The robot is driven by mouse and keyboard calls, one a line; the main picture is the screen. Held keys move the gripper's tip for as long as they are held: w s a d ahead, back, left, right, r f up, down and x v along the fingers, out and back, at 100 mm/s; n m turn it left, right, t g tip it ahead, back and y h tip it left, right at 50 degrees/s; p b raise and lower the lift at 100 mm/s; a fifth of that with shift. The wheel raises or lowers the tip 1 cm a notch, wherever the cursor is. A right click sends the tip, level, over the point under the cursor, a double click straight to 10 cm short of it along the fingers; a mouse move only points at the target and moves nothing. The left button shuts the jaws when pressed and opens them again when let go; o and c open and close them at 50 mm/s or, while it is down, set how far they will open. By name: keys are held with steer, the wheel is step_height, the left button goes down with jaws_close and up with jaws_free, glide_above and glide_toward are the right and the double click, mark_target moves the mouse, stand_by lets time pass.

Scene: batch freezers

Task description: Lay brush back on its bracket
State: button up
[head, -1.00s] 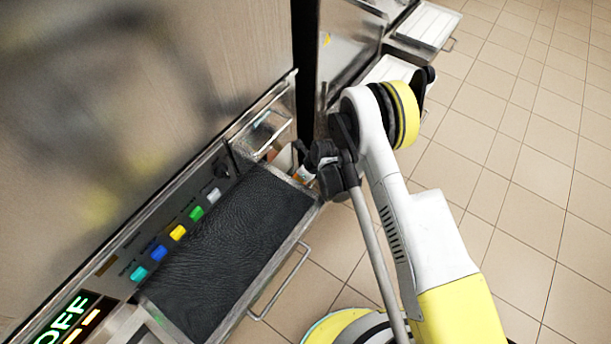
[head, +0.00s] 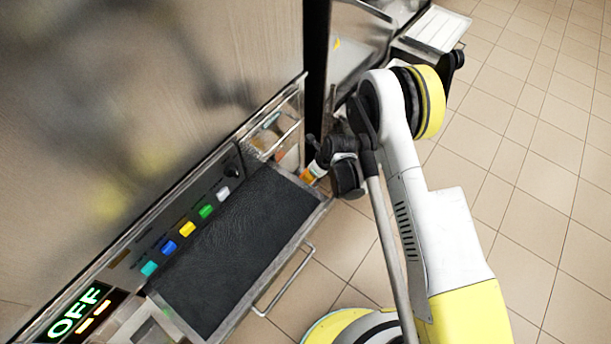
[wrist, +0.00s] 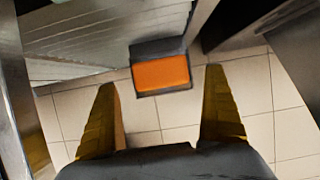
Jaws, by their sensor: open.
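My gripper (wrist: 160,80) is open in the wrist view, with its two yellow fingers apart and nothing held between them. An orange block with a dark grey border (wrist: 161,73) shows beyond the fingertips, apart from them; I cannot tell whether it belongs to the brush or the bracket. In the head view my dark wrist hangs beside the wire rack (head: 280,135) at the end of the black mat, and the fingers are mostly hidden. A small white and orange item (head: 312,173) shows beside my wrist. I cannot make out the brush for certain.
Tiled floor (head: 520,130) is free at the right.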

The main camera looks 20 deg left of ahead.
steer(key=d+r+n+t, duration=0.1)
steer(key=d+r+n, duration=0.3)
steer(key=r, duration=0.7)
steer(key=d+r+n+t+h+p, duration=0.1)
steer(key=d+r+n, duration=0.1)
steer(key=d+r, duration=0.65)
steer(key=d+r+n+t, duration=0.1)
steer(key=d+r+n, duration=0.2)
steer(key=r, duration=1.1)
steer(key=s+d+r+n+t+h, duration=0.1)
steer(key=s+d+r+n+h, duration=0.1)
steer(key=s+d+r+n, duration=0.7)
steer(key=s+d+r+n+t+h, duration=0.1)
steer(key=s+d+r+n, duration=0.3)
steer(key=s+d, duration=0.4)
steer(key=shift+s+n, duration=0.3)
steer(key=shift+s, duration=0.9)
